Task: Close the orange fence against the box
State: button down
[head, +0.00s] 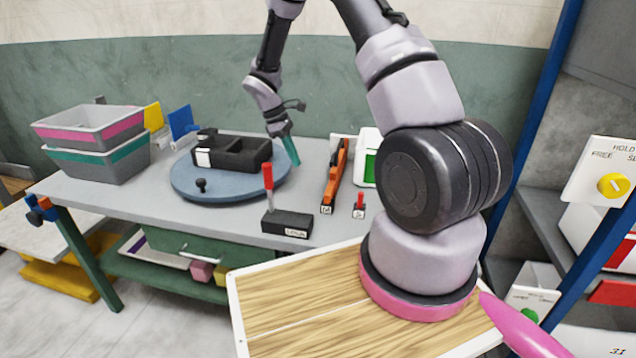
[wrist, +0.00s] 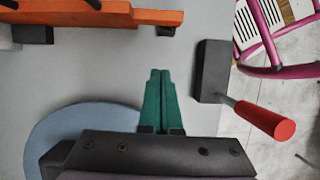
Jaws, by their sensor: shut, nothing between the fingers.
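The orange fence (head: 336,172) is a long narrow bar on the grey table, right of the blue turntable. In the wrist view the fence (wrist: 95,13) lies across the top left, with dark blocks along its edge. My gripper (head: 292,152) has teal fingers, shut and empty, left of the fence and above the table. In the wrist view my gripper (wrist: 161,75) is apart from the fence, with bare table between. A black box-like fixture (head: 232,152) sits on the turntable; a white box with a green panel (head: 367,142) stands behind the fence. I cannot tell which is the task's box.
A black block with a red-knobbed lever (head: 287,222) stands at the table's front, close right of my fingers in the wrist view (wrist: 213,72). A small red-topped switch (head: 358,205) is right of the fence. Stacked grey bins (head: 90,128) stand far left.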

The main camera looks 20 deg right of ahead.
jog(key=x, duration=1)
jog(key=shift+s+a+f, duration=0.1)
jog(key=shift+s+d, duration=0.35)
jog(key=shift+d, duration=0.2)
jog(key=shift+s+d, duration=0.4)
jog(key=shift+d, duration=0.15)
jog(key=shift+s+d, duration=0.35)
jog(key=shift+d, duration=0.2)
jog(key=shift+d, duration=0.1)
jog(key=s+d, duration=0.1)
jog(key=d, duration=0.1)
jog(key=s+d, duration=0.1)
jog(key=d, duration=0.1)
jog(key=s+d, duration=0.2)
jog(key=shift+s+d, duration=0.15)
